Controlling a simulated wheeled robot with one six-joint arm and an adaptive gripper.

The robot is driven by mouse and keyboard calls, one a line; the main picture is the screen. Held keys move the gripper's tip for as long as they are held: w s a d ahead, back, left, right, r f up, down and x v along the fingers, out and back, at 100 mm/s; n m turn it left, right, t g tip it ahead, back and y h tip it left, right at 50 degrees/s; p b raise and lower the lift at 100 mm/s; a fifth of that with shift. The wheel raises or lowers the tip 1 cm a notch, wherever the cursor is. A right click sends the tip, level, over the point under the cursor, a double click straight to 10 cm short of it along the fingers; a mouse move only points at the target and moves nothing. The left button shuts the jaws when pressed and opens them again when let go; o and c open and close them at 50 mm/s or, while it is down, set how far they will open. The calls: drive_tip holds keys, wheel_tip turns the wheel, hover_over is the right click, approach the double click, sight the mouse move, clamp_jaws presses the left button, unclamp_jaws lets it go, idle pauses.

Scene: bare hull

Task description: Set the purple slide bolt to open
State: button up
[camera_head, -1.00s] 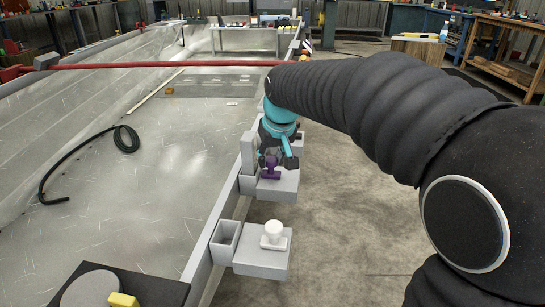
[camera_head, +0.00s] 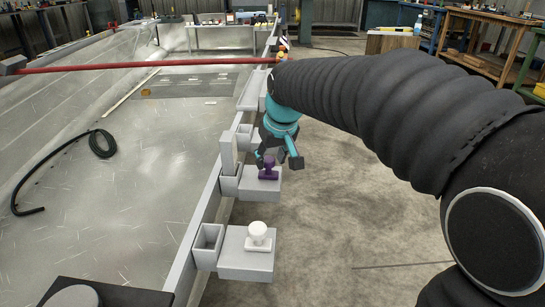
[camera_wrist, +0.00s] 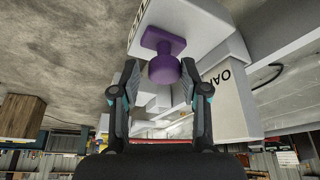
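The purple slide bolt (camera_head: 268,170) has a round knob on a flat foot and sits on a grey block (camera_head: 259,188) at the hull's right rail. My gripper (camera_head: 277,158) is at the bolt, with its fingers apart. In the wrist view the purple knob (camera_wrist: 164,68) shows just beyond and between the open fingertips of my gripper (camera_wrist: 159,68). I cannot tell whether either finger touches it. The block carries dark lettering, partly cut off, in the wrist view.
A white knob on a similar grey block (camera_head: 245,265) stands nearer, with an open grey socket (camera_head: 207,244) beside it. A grey upright plate (camera_head: 228,152) stands left of the purple bolt. A red bar (camera_head: 150,64) crosses the hull. Open concrete floor (camera_head: 350,220) lies right.

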drive_tip(key=v, duration=1.2)
idle(0.3)
drive_tip(key=s+d+f+m, duration=0.1)
drive_tip(key=s+d+f, duration=0.25)
drive_tip(key=f, duration=0.35)
drive_tip(key=s+d+f+m+h+p, duration=0.1)
drive_tip(key=s+d+f+m+p, duration=0.1)
drive_tip(key=s+d, duration=0.4)
drive_tip(key=s+d+f+m+t+p, duration=0.1)
drive_tip(key=s+d, duration=0.5)
drive_tip(key=s, duration=0.6)
drive_tip(key=shift+s+f+m+t+h+p, duration=0.15)
drive_tip(key=shift+f+m+t+h+p, duration=0.25)
drive_tip(key=shift+f, duration=0.4)
